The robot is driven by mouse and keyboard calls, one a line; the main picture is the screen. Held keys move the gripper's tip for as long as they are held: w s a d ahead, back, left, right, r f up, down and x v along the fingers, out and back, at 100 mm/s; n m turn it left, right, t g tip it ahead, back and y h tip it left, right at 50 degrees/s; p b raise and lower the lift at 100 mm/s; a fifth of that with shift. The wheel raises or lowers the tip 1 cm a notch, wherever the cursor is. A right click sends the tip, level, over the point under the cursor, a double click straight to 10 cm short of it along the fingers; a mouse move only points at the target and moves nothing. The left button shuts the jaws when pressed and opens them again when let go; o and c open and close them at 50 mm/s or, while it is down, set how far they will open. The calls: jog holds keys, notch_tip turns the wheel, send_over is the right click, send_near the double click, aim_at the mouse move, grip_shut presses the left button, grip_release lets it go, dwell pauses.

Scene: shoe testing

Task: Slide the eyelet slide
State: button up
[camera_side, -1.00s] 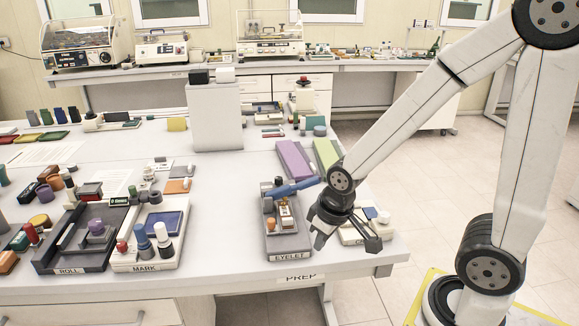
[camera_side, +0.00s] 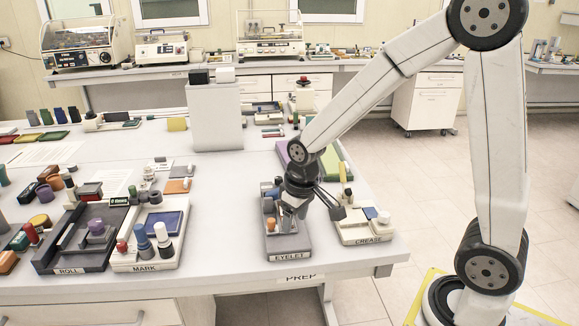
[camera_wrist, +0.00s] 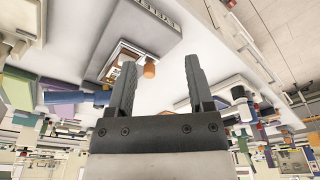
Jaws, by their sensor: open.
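The eyelet station (camera_side: 288,244) is a grey base labelled EYELET near the table's front edge in the side view. It has an orange knob (camera_side: 271,224) at its left. In the wrist view the base (camera_wrist: 160,35) is at the top, with the orange knob (camera_wrist: 149,69) and a small white-and-brown block (camera_wrist: 118,65), possibly the slide, beside the left finger. My gripper (camera_side: 313,212) is open over the station's right side, one finger in front of the block area and hiding it. The open fingers (camera_wrist: 160,65) show nothing between them but table and the orange knob.
The crease station (camera_side: 362,228) stands close on the right. The mark station (camera_side: 150,245) and roll station (camera_side: 75,250) are to the left. A blue handle (camera_wrist: 75,98) shows left in the wrist view. Table is bare between mark and eyelet stations.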

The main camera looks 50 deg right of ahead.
jog(key=g, duration=0.2)
send_over(271, 219)
jog(key=shift+r, duration=0.3)
jog(key=shift+s+a+f, duration=0.1)
jog(key=shift+f, duration=3.8)
grip_shut()
